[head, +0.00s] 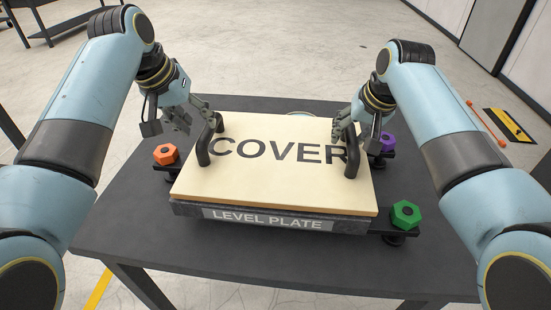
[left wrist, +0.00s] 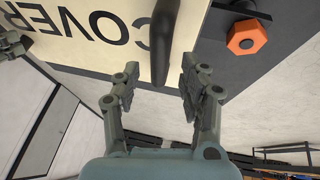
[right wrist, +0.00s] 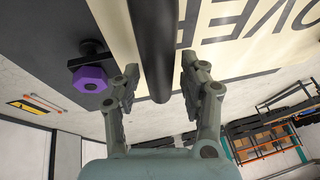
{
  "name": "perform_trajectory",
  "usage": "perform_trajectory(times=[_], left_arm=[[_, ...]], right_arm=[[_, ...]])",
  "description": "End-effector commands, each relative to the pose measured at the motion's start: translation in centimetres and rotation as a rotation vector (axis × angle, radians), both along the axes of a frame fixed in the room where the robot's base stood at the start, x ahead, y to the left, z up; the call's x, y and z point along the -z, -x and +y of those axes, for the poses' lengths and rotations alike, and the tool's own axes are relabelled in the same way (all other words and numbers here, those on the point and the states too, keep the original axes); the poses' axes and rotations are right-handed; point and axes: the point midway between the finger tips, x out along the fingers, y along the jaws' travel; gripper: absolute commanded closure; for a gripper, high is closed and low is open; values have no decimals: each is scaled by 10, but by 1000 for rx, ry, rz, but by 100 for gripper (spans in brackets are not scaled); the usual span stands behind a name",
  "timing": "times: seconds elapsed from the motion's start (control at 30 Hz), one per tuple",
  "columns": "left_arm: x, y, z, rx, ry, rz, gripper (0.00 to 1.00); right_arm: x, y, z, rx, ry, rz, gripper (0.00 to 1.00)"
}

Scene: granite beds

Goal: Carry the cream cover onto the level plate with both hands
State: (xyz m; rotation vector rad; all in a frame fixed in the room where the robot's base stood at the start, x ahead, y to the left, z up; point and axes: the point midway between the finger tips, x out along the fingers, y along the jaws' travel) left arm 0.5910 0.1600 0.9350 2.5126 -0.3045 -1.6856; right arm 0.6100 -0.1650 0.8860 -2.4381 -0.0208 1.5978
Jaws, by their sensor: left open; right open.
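The cream cover (head: 280,185), lettered COVER, lies flat over the grey level plate (head: 345,226) and appears to rest on it, hiding most of it. Dark upright handles stand at the cover's left (head: 203,150) and right (head: 351,158) sides. My left gripper (head: 178,118) is open beside the left handle; in the left wrist view that handle (left wrist: 172,35) runs down toward the gap between the fingers. My right gripper (head: 358,124) is open at the right handle; in the right wrist view that handle (right wrist: 153,45) lies in line with the gap between the fingers.
Orange (head: 166,154), green (head: 406,214) and purple (head: 386,141) hex knobs stick out around the plate. The dark table (head: 130,225) has clear room at left and in front. A yellow-and-black floor sign (head: 509,125) and an orange rod lie on the floor at right.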

Motion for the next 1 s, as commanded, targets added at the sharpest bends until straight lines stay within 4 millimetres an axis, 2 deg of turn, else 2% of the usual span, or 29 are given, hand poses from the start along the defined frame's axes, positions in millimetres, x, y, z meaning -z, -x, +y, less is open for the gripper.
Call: perform_trajectory(times=[0.03,0.2,0.3,0.47,0.57,0.8,1.0], left_arm=[[-11,4,3,-1,-1,-3,57],[-41,17,11,0,-2,-2,57],[-52,21,14,-1,-2,0,57],[-60,25,15,-1,-2,1,57],[-60,25,15,0,-1,2,57],[-60,25,15,0,-1,2,57],[-60,25,15,0,-1,1,57]], right_arm=[[0,0,0,0,0,0,57],[0,0,0,0,0,0,57],[0,0,0,0,0,0,57],[-5,2,-1,0,-1,-2,57],[-17,6,-2,0,0,-4,57],[-66,28,-10,0,0,-4,57],[-97,43,-15,0,0,-2,57]])
